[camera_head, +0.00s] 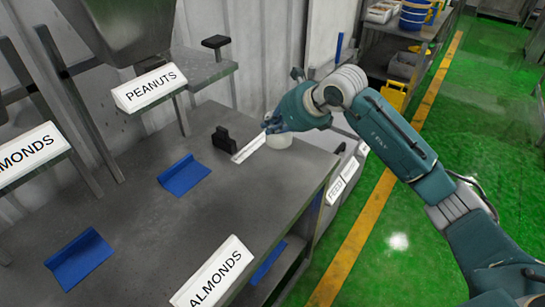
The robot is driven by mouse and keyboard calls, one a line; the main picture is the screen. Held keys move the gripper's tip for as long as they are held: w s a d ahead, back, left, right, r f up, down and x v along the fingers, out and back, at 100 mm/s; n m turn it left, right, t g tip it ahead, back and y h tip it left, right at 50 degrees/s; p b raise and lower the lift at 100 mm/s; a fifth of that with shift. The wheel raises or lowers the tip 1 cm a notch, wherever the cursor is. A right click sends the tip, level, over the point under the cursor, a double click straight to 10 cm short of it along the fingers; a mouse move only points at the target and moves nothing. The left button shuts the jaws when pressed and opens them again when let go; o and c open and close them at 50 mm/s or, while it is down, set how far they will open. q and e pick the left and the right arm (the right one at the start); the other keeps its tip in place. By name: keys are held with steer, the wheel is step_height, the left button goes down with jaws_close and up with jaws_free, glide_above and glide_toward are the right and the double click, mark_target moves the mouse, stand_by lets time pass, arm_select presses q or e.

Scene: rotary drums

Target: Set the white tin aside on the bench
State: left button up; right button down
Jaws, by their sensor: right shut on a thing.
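The white tin (280,141) is at the far right end of the grey metal bench (225,195), close to its right edge. My right gripper (272,124) is over the tin, reaching in from the right, and is shut on its upper part. The gripper and wrist hide the tin's top. The tin looks upright; I cannot tell whether its base touches the bench. My left gripper is not in view.
A black block (224,139) and a white strip (249,148) are left of the tin. Blue plates (184,176) lie on the bench. Signs read PEANUTS (150,87) and ALMONDS (212,274). The bench middle is clear. A rack (410,35) stands behind on the green floor.

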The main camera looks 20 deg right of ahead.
mark_target(271, 146)
step_height(271, 146, down, 8)
steer(key=shift+r+p, duration=0.2)
steer(key=shift+p, duration=0.5)
step_height(271, 146, down, 4)
steer(key=shift+f+p, duration=0.2)
steer(key=shift+p, duration=0.2)
steer(key=shift+f, duration=0.1)
steer(key=c, duration=2.3)
jaws_free()
steer(key=shift+f, duration=0.1)
steer(key=o, duration=0.4)
steer(key=shift+o, duration=0.2)
